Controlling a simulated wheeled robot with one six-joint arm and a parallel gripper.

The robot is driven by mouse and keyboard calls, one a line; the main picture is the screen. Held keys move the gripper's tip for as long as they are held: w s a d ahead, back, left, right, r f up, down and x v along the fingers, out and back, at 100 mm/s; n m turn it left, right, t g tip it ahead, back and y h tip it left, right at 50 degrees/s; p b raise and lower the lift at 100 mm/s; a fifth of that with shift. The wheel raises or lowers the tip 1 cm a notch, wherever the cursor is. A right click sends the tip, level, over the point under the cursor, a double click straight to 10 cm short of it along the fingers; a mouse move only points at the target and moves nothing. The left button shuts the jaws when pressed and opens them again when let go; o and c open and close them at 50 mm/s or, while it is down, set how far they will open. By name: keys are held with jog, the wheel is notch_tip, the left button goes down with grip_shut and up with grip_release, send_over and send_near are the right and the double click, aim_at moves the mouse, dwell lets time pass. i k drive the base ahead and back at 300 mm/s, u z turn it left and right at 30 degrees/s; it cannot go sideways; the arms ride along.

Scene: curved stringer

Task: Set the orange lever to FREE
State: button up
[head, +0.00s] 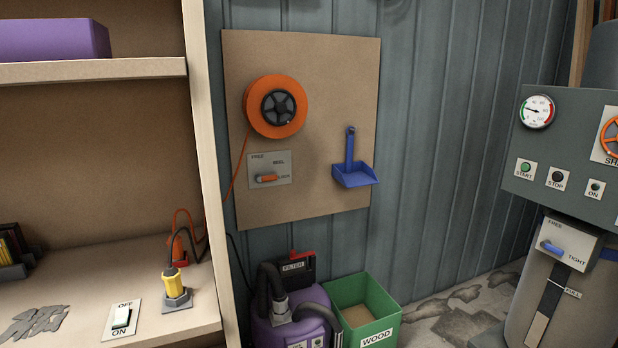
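The orange lever (267,178) is on a small grey plate (283,160) fixed to a brown board on the wall. The plate reads FREE at its upper left, REEL to the right of that, and a smaller word at the lower right that looks like LOCK. The lever lies nearly level, with its orange handle pointing right towards that lower-right word. An orange reel (276,106) with a dark hub hangs just above the plate, and its orange cord runs down to the left. My gripper is not in view.
A blue dustpan (353,170) hangs right of the plate. A wooden shelf unit (205,150) stands close on the left. Below are a purple vacuum (290,325) and a green WOOD box (368,322). A grey machine (570,150) with a blue FREE/TIGHT lever (553,248) stands right.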

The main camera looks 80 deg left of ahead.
aim_at(268, 178)
jog(key=i, duration=0.35)
jog(key=u, duration=2.85)
jog(key=k, duration=0.65)
jog(key=z, duration=0.8)
jog(key=i, duration=0.9)
jog(key=z, duration=0.45)
jog(key=i, duration=0.75)
jog(key=u, duration=0.9)
jog(key=i, duration=0.6)
jog(key=u, duration=0.65)
